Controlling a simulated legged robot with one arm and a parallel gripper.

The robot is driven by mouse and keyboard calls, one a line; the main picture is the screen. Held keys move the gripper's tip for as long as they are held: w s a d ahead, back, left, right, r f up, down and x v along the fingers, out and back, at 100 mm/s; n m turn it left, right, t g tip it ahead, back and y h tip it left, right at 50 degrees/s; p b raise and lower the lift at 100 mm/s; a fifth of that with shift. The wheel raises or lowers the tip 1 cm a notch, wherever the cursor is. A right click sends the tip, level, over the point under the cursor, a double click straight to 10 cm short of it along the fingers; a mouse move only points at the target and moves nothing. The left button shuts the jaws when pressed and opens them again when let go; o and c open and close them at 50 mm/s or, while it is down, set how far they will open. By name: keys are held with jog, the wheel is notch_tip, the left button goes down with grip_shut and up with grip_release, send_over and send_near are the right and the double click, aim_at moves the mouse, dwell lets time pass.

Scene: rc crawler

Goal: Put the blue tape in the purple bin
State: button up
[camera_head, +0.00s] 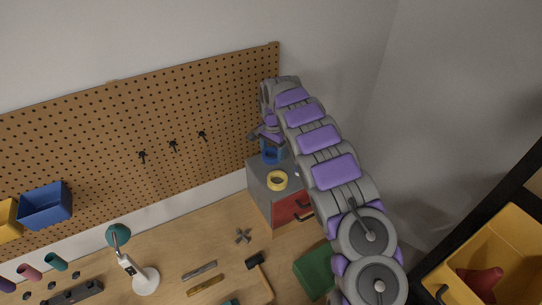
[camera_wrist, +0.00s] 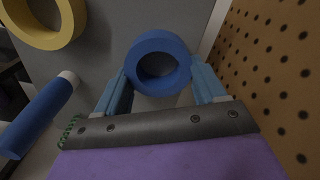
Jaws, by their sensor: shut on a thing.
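The blue tape (camera_wrist: 158,41) is a thick ring in the wrist view. It sits between the two light-blue fingers of my gripper (camera_wrist: 160,78), which is shut on it. In the head view my gripper (camera_head: 270,141) is above the back of a grey cabinet, with blue (camera_head: 271,156) showing below it. Whether the tape touches the cabinet top is unclear. No purple bin shows in either view.
Yellow tape (camera_head: 277,187) lies on the grey cabinet (camera_head: 258,175), which has a red drawer (camera_head: 291,207). A blue cylinder (camera_wrist: 38,115) lies nearby. A pegboard (camera_head: 150,125) stands behind. A lamp (camera_head: 145,281) and tools are on the workbench. A yellow bin (camera_head: 510,235) is right.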

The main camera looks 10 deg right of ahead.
jog(key=c, duration=0.5)
jog(key=shift+r, duration=0.15)
